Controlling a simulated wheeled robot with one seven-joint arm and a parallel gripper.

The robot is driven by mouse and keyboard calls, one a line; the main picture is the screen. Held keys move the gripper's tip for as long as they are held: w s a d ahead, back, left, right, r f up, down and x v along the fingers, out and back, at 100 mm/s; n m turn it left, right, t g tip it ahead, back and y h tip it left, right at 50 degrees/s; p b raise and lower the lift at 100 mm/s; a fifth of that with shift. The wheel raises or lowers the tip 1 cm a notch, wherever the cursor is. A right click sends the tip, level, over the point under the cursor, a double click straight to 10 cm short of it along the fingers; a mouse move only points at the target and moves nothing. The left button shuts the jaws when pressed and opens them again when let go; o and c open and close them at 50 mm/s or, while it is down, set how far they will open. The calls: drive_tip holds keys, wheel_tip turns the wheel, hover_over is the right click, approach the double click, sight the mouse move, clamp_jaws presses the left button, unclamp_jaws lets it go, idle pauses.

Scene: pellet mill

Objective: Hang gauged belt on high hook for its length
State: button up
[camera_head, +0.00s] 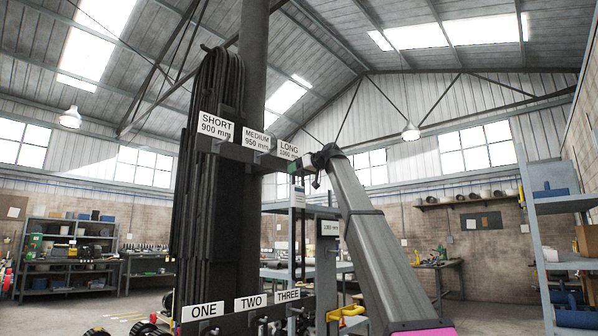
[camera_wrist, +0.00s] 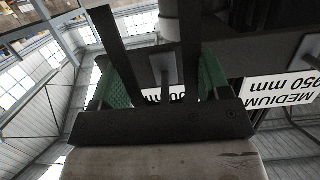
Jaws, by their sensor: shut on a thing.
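My gripper (camera_head: 302,168) is raised at the end of my arm, right at the LONG label (camera_head: 288,149) of the rack's upper bar. In the wrist view, my gripper (camera_wrist: 163,92) shows green pads on both sides. Two dark strips run from it to the top of the picture; they look like the strands of the belt (camera_wrist: 114,52). Its grip on the belt is mostly hidden. A grey hook plate with a pin (camera_wrist: 164,70) lies between the strips; I cannot tell whether the belt is around the pin or in front of it.
The rack also bears SHORT (camera_head: 216,127) and MEDIUM (camera_head: 256,140) labels. A thick bundle of black belts (camera_head: 205,165) hangs at the SHORT side. Plates ONE, TWO and THREE mark a lower bar. A gauge stand with a display (camera_head: 329,228) is close behind my arm.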

drive_tip(key=shift+f, duration=0.15)
drive_tip(key=o, duration=1.3)
drive_tip(key=shift+c, duration=0.2)
drive_tip(key=shift+s+d, duration=0.1)
drive_tip(key=shift+d, duration=0.05)
drive_tip(key=v, duration=1)
drive_tip(key=shift+d, duration=0.2)
drive_tip(key=shift+s, duration=0.15)
